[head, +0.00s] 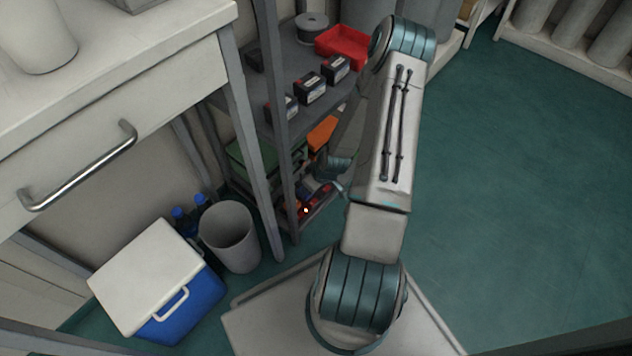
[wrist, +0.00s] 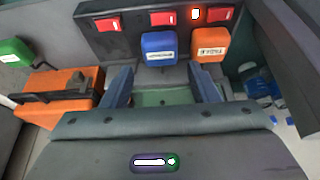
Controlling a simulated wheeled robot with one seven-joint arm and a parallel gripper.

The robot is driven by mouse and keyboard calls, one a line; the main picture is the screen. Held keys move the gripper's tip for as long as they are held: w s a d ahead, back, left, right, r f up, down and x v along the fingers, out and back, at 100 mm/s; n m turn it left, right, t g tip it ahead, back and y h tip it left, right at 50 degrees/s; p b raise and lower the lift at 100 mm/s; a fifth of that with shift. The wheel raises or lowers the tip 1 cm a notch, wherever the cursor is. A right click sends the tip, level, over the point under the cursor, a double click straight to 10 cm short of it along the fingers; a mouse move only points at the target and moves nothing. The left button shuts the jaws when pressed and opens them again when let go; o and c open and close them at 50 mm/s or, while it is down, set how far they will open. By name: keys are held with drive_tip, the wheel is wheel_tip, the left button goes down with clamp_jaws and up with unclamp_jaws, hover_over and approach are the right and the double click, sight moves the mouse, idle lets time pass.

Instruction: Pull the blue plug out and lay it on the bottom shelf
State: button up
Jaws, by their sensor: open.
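The blue plug (wrist: 159,46) with a white label sits against a dark power strip (wrist: 128,40) in the wrist view. An orange labelled plug (wrist: 210,45) is beside it on the right. My gripper (wrist: 162,88) is open, its two fingers apart and short of the blue plug, with nothing between them. In the head view my arm reaches down to the low part of the grey shelf rack, and the blue plug cannot be made out there. The bottom shelf (head: 318,213) is partly hidden by my arm.
The strip has several red switches (wrist: 162,18). An orange case (wrist: 62,92) and a green plug (wrist: 14,51) lie to the left. Rack posts (head: 277,120), a bin (head: 229,238) and a blue cooler (head: 160,280) stand nearby. The floor at right is clear.

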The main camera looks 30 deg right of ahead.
drive_tip(key=b+x, duration=0.2)
drive_tip(key=x, duration=0.3)
drive_tip(key=shift+w+f, duration=0.1)
drive_tip(key=shift+f, duration=0.1)
drive_tip(key=c, duration=0.8)
drive_tip(key=shift+c, duration=0.2)
drive_tip(key=shift+r+p, duration=1.25)
drive_tip(key=shift+r, duration=0.5)
drive_tip(key=shift+c, duration=0.2)
